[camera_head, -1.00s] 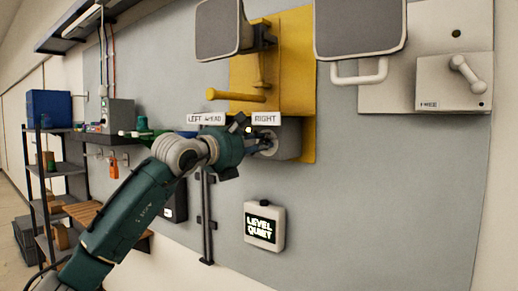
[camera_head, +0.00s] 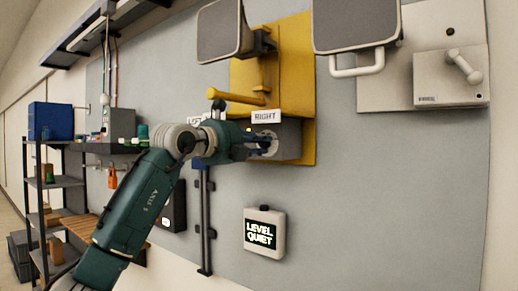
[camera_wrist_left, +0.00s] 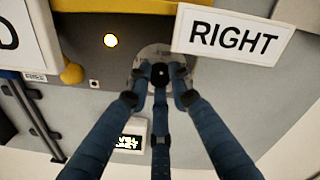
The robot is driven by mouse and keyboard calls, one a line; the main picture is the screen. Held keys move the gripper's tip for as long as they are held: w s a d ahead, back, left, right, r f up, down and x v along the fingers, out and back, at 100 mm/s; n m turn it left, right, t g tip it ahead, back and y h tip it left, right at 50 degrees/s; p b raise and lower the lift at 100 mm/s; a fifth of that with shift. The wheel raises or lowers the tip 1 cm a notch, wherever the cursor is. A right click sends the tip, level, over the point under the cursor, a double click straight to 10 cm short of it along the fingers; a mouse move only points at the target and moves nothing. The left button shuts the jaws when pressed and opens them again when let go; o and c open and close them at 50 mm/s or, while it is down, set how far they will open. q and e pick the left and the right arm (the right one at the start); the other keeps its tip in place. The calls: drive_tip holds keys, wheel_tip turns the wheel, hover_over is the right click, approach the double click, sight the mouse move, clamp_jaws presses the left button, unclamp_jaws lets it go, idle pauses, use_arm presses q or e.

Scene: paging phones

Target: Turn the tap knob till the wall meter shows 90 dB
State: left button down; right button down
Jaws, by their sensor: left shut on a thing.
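The round grey tap knob (camera_head: 273,144) sits on the front of a grey box on the yellow panel, beside the white RIGHT label (camera_head: 266,117). My left gripper (camera_head: 262,143) is shut on it. In the left wrist view the fingers of my left gripper (camera_wrist_left: 160,82) close around the knob (camera_wrist_left: 150,56), which they partly cover. The wall meter (camera_head: 264,234) hangs below on the grey wall and reads LEVEL QUIET. It also shows, small and tilted, in the left wrist view (camera_wrist_left: 130,143). My right gripper is out of view.
Two dark-faced speakers (camera_head: 222,30) (camera_head: 354,24) stick out above. A yellow lever (camera_head: 236,96) lies just above my left wrist. A pale panel with a handle (camera_head: 463,67) is at the right. A shelf rack (camera_head: 47,185) stands at the left. The wall right of the meter is clear.

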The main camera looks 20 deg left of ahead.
use_arm(q)
drive_tip(key=shift+n, duration=0.6)
drive_tip(key=c, duration=1.6)
unclamp_jaws()
drive_tip(key=shift+o, duration=0.2)
drive_tip(key=v, duration=1.2)
